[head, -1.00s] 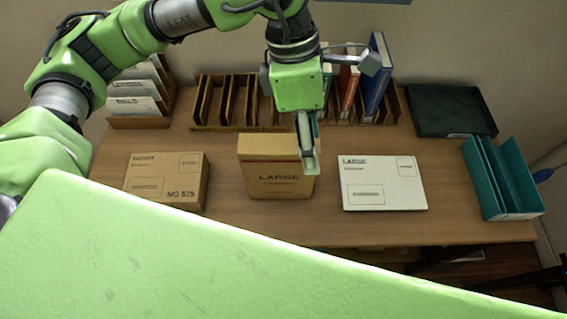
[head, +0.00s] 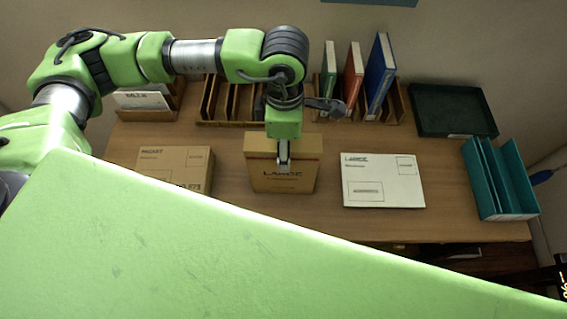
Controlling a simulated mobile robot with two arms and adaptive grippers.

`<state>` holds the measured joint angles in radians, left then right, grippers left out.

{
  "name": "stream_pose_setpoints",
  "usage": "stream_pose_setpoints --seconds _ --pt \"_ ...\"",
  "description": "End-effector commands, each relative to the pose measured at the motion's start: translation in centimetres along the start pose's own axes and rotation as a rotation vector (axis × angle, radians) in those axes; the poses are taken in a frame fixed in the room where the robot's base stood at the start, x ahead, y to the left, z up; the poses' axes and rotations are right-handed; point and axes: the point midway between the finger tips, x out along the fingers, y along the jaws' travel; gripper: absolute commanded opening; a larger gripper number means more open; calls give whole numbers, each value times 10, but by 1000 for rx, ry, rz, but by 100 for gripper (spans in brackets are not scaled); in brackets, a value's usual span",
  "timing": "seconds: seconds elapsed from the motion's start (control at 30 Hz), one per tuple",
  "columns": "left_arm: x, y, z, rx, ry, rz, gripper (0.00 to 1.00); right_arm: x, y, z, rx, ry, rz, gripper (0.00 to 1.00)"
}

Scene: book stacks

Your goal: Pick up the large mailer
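A brown package marked LARGE (head: 305,170) stands upright in the middle of the table. A flat white mailer also marked LARGE (head: 383,180) lies to its right. My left gripper (head: 284,158) points down at the brown package, with a finger in front of its upper face, over the printing. I see it edge-on, so I cannot tell whether it is open or touching the package. The package's far side is hidden. My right gripper is not in view.
A brown packet box (head: 178,160) lies to the left. Wooden dividers (head: 222,95), upright books (head: 380,75) and a dark green tray (head: 452,112) line the back. A teal file holder (head: 500,180) stands at the right edge. Bare table surrounds the white mailer.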

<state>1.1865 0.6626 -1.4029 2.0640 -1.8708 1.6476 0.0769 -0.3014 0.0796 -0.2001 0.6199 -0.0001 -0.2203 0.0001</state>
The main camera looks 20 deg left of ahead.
Motion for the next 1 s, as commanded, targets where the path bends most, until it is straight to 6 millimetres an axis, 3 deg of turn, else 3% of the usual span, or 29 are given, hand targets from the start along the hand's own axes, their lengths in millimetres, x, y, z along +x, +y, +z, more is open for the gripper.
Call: stream_pose_setpoints --seconds 0.03,0.2,0.47,0.67,1.0 --pt "2 -2 -3 -2 3 -4 50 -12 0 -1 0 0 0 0" --pt "25 -1 -2 -1 1 -2 50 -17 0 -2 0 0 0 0" --pt "30 -1 -2 0 -1 0 50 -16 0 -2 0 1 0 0" --pt "30 -1 -2 0 -1 0 1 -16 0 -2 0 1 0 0" --pt "28 -1 -1 0 -3 0 0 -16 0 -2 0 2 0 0"
